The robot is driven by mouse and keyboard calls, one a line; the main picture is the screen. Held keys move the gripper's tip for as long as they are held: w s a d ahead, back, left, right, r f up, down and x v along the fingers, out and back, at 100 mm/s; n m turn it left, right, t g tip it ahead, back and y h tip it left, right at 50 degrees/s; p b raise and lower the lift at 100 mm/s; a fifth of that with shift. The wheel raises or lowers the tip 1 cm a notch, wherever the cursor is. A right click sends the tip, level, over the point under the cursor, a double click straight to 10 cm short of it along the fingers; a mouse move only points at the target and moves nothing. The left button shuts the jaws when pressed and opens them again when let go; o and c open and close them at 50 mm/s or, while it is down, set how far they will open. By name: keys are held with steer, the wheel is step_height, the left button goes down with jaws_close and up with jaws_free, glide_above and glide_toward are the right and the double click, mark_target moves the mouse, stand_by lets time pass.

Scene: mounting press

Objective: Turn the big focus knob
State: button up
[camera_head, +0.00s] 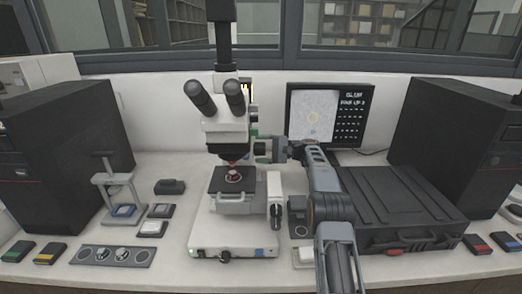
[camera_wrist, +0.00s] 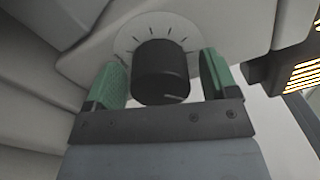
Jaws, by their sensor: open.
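The big focus knob (camera_wrist: 160,75) is a black cylinder on the pale microscope body, with a ring of tick marks behind it. A light line marks its lower front edge. My gripper (camera_wrist: 163,78) is open, with one green-padded finger on each side of the knob. A narrow gap shows at the right finger; the left finger is very close to the knob, and I cannot tell if it touches. In the head view, my gripper (camera_head: 256,146) reaches the right side of the white microscope (camera_head: 225,130). The knob is not clearly visible there.
A monitor (camera_head: 326,114) stands behind my arm. A black case (camera_head: 395,208) lies to the right. The microscope stage (camera_head: 232,180) is below and left of my gripper. A small stand (camera_head: 118,185) and a dial panel (camera_head: 113,256) are on the left of the bench.

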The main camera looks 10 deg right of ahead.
steer(key=p+v, duration=0.4)
steer(key=v, duration=0.9)
steer(key=shift+s+d, duration=0.2)
steer(key=shift+d, duration=0.2)
steer(key=shift+f, duration=0.15)
steer(key=shift+c, duration=0.3)
stand_by(0.6)
